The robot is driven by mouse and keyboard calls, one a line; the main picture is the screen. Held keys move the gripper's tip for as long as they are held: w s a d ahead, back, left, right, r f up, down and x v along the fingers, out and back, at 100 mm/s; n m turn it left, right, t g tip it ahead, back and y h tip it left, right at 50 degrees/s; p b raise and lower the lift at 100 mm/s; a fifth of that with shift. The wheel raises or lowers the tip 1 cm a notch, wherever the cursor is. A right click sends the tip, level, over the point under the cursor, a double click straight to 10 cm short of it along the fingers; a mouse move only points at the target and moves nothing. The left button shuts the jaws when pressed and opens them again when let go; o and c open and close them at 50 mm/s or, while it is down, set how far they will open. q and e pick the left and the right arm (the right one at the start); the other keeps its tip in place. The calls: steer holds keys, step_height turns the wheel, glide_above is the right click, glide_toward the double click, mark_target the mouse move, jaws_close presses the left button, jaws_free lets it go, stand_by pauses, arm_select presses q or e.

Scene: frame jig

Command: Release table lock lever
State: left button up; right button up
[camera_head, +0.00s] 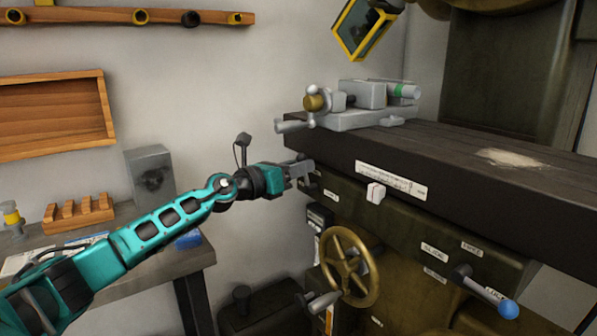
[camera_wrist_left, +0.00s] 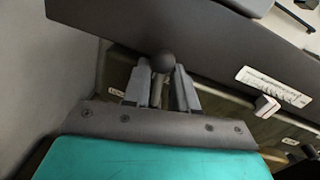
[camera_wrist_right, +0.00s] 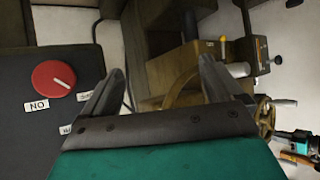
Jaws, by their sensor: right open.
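A lever with a dark ball knob (camera_wrist_left: 163,62) stands under the table edge in the left wrist view. My left gripper (camera_wrist_left: 160,85) has its fingers close together on both sides of the lever's stem, the knob at the fingertips. In the head view my left gripper (camera_head: 302,172) is at the left end of the machine, just below the dark table (camera_head: 460,150), and hides that lever. My right gripper (camera_wrist_right: 160,80) is open and empty in its wrist view; it is out of the head view.
A brass handwheel (camera_head: 350,267) and a blue-knobbed lever (camera_head: 490,293) with labels are on the machine's front. A grey vise (camera_head: 365,108) stands on the table. A red knob (camera_wrist_right: 54,79) on a dark panel is left of my right gripper. A workbench (camera_head: 130,265) stands at left.

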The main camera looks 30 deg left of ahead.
arm_select(q)
steer(key=shift+o, duration=0.8)
steer(key=shift+r, duration=0.25)
steer(key=shift+f, duration=0.15)
steer(key=shift+f, duration=0.1)
steer(key=shift+b+v, duration=1.9)
steer(key=shift+v, duration=4.55)
arm_select(e)
steer(key=shift+w+a+f, duration=0.1)
steer(key=shift+a+f, duration=0.05)
steer(key=shift+f, duration=0.55)
steer(key=shift+w+a+f, duration=0.1)
steer(key=shift+a+f, duration=0.05)
steer(key=shift+f, duration=0.5)
